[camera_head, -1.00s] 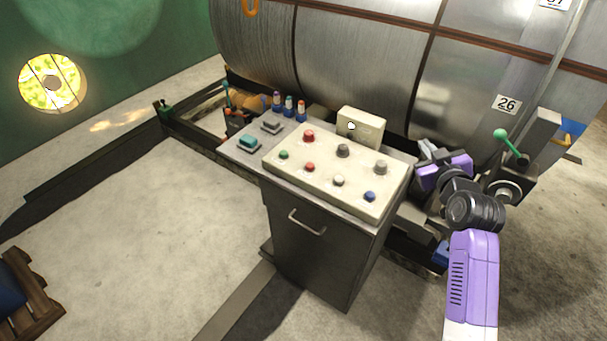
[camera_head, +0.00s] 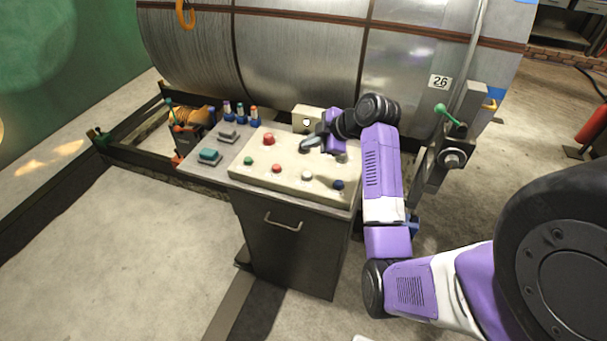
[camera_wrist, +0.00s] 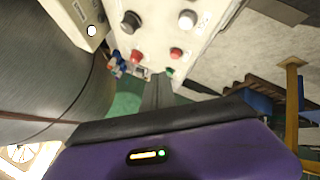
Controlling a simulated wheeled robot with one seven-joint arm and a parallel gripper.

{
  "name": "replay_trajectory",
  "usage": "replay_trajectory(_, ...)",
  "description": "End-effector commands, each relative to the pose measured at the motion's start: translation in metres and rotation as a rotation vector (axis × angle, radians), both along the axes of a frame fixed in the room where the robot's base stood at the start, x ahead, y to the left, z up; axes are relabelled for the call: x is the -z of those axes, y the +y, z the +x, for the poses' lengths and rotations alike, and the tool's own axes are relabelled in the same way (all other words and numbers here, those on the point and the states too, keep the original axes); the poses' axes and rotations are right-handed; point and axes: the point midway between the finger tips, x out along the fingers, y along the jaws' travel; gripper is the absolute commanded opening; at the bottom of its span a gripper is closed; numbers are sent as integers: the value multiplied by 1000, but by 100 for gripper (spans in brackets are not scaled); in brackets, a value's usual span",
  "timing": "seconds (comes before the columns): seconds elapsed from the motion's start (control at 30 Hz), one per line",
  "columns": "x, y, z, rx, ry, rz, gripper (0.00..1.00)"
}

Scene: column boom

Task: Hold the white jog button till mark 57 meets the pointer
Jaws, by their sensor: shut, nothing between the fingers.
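The white jog button (camera_head: 307,175) sits in the front row of the cream control panel (camera_head: 250,176), between a red and a blue button. It also shows in the wrist view (camera_wrist: 187,19), near the top edge. My gripper (camera_head: 304,145) is over the back part of the panel, behind the white button and apart from it. In the wrist view its fingers (camera_wrist: 160,78) are together and empty. A plate marked 26 (camera_head: 439,82) is on the big metal drum (camera_head: 305,55). Mark 57 is not in view, and I cannot make out the pointer.
A red mushroom button (camera_head: 268,138), a green button (camera_head: 248,160) and a red button (camera_head: 277,168) are nearby. A cream box (camera_head: 304,117) stands behind the panel. A green-knobbed lever (camera_head: 446,112) is at right. The floor at left is clear.

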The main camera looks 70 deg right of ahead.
Motion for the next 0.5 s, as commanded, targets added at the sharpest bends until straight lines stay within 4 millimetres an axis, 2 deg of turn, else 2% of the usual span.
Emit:
replay_trajectory(0.27,1,0,0,2,0,0,0)
replay_trajectory(0.5,16,0,0,3,0,1,0)
